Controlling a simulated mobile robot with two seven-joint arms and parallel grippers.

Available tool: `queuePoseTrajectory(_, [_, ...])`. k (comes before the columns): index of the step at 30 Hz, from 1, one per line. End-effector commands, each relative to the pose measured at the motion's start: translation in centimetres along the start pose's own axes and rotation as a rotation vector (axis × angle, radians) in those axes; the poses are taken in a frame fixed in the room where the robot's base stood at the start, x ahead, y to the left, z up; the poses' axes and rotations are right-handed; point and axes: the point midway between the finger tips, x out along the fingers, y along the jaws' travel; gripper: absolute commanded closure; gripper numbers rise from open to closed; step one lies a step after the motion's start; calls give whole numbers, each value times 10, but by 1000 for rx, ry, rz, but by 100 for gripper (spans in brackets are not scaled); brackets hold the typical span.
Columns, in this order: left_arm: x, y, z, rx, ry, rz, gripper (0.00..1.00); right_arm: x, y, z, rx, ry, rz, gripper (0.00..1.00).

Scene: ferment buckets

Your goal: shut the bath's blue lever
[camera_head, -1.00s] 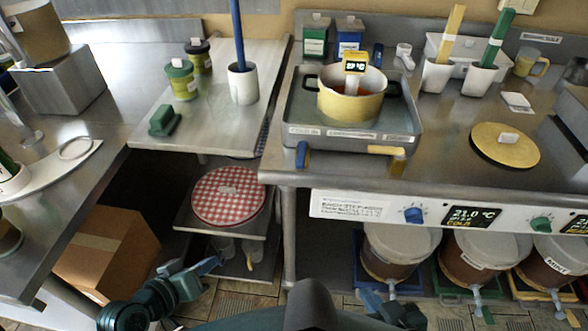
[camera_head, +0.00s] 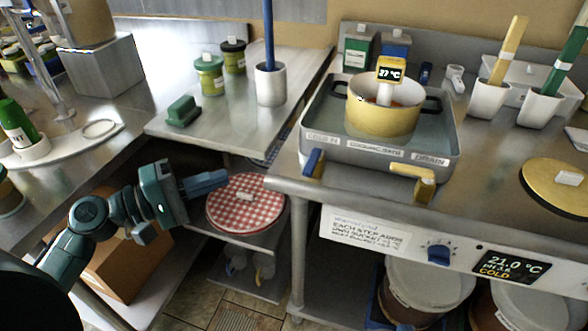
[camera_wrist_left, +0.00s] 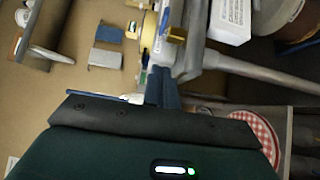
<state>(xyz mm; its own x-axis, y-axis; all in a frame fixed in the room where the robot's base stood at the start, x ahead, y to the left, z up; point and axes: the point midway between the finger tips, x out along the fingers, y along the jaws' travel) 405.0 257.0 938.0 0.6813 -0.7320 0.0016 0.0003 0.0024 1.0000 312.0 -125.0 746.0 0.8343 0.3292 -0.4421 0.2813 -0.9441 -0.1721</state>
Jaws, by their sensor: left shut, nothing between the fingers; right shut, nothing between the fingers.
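The steel bath (camera_head: 455,158) stands on the right-hand counter, with a yellow pot (camera_head: 380,122) in it. Its blue lever (camera_head: 313,163) is at the front left corner, below the "COLD IN" label, and points down and forward. A yellow lever (camera_head: 420,180) lies mostly sideways below the "DRAIN" label. My left gripper (camera_head: 222,179) is shut and empty, left of and a little lower than the blue lever, clearly apart from it. Its shut fingers also show in the left wrist view (camera_wrist_left: 163,88). My right gripper is out of view.
A steel shelf counter (camera_head: 225,131) with a green block (camera_head: 183,112) and a white cup (camera_head: 271,88) lies left of the bath. A red-checked round lid (camera_head: 245,205) sits below, close to my left gripper. A gap separates the two counters.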

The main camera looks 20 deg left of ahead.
Motion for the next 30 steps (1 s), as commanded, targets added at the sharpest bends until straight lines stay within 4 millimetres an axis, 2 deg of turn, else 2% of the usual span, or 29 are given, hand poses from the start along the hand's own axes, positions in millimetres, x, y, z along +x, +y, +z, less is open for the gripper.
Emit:
queuePoseTrajectory(7, [1,0,0,1,1,-1,100,-2,-2,2,4,-6,-2,100])
queuePoseTrajectory(11, [9,1,0,2,1,0,100,-3,-2,1,4,-9,-2,100])
queuePoseTrajectory(14, [23,2,0,3,0,0,100,-4,-3,0,4,-15,-1,100])
queuePoseTrajectory(25, [102,4,0,3,1,1,100,-6,-3,-14,-34,-26,11,100])
queuePoseTrajectory(30, [119,2,18,0,1,-2,100,-11,-4,-20,-55,-35,15,100])
